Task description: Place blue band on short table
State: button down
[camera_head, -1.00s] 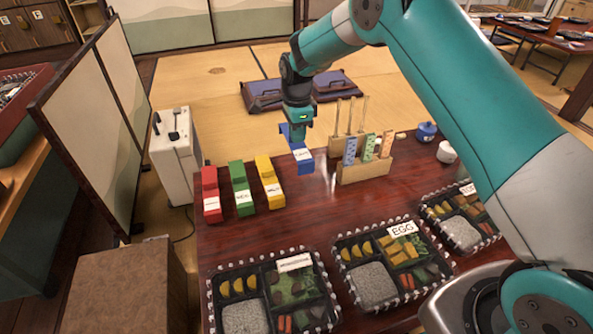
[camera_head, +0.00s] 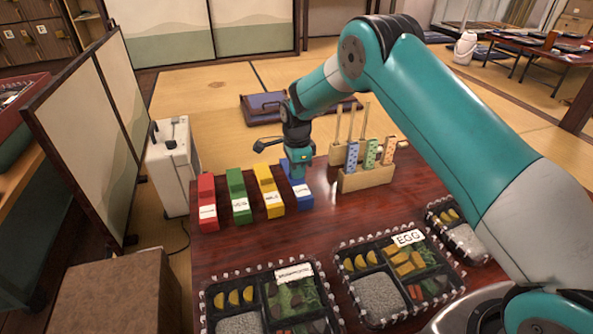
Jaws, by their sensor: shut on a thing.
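The blue band (camera_head: 303,199) is a long blue block with a white label at its near end. It is at the far side of the dark red wooden table (camera_head: 240,247), just right of the yellow band (camera_head: 271,205). My gripper (camera_head: 298,174) points down over the blue band's far part and is shut on it. The gripper hides some of the band. The band looks level with the row of bands; whether its underside touches the table I cannot tell.
Green (camera_head: 239,209) and red (camera_head: 207,212) bands lie further left. A wooden stand (camera_head: 365,181) with upright sticks and patterned strips is close to the right. Lidded food trays (camera_head: 388,321) fill the near side. A white case (camera_head: 172,180) stands left of the table.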

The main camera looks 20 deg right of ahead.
jog(key=shift+f, duration=0.2)
jog(key=c, duration=1.2)
grip_release()
jog(key=shift+r, duration=0.2)
notch_tip(320, 180, up, 12)
jog(key=p, duration=0.6)
jog(key=s+a+r+n+y, duration=0.1)
jog(key=s+a+r+n, duration=0.2)
jog(key=s+r+n, duration=0.75)
jog(key=s+r+n+y, duration=0.1)
jog(key=s+r+n, duration=0.2)
jog(key=s, duration=0.6)
jog(key=s+a+r+n+y, duration=0.1)
jog(key=s+r+n, duration=0.2)
jog(key=s+n, duration=0.3)
jog(key=s+a+r+n+y, duration=0.1)
jog(key=s+r+n, duration=0.2)
jog(key=s, duration=1)
jog(key=shift+s+a+r+n, duration=0.1)
jog(key=shift+s+n, duration=0.1)
jog(key=shift+n, duration=0.5)
jog(key=shift+s+a+n, duration=0.1)
jog(key=shift+s+n, duration=0.05)
jog(key=shift+n, duration=0.5)
